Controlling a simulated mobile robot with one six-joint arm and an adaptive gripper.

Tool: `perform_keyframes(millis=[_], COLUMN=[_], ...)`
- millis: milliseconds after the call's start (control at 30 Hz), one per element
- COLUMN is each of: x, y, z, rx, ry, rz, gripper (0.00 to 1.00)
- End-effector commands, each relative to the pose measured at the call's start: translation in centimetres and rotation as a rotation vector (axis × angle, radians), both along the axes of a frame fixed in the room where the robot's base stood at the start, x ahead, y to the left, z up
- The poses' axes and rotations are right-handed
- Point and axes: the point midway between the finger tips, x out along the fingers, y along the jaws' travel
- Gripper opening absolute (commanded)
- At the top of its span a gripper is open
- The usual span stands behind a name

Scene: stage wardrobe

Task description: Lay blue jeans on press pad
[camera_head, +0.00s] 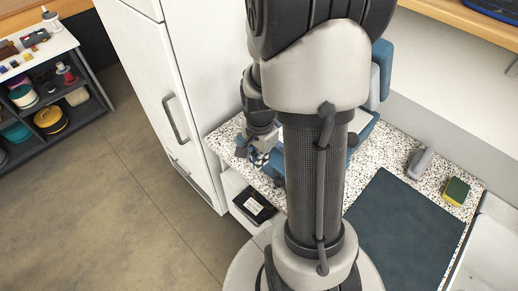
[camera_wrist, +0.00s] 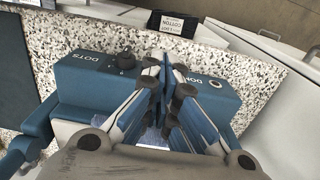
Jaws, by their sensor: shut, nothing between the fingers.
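My gripper (camera_wrist: 166,68) is shut and empty, with its fingertips over the front panel of a blue machine (camera_wrist: 100,78) in the wrist view. The panel carries the word DOTS, a black knob and a second label partly hidden by my fingers. In the head view my gripper (camera_head: 258,158) is low over the speckled counter, left of my arm, which hides most of the machine (camera_head: 381,60). A flat dark teal mat (camera_head: 402,232) lies on the counter; I cannot tell whether it is the press pad. I cannot make out the blue jeans in either view.
The speckled counter (camera_head: 224,137) carries a grey object (camera_head: 419,162) and a yellow-green sponge (camera_head: 456,191). A black labelled box (camera_head: 254,205) sits low at the counter's front, beside a white cabinet (camera_head: 165,75). A shelf cart (camera_head: 75,85) stands far left; the floor between is clear.

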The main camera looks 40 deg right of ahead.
Motion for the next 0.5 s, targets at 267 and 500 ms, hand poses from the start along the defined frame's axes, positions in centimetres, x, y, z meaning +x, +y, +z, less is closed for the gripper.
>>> perform_keyframes(millis=[267, 500], x=[0.3, 0.3], y=[-3.4, -4.0], z=[-0.3, -0.2], rx=[0.000, -0.001], ry=[-0.001, -0.001], rz=[-0.002, 0.001], gripper=[0.00, 0.00])
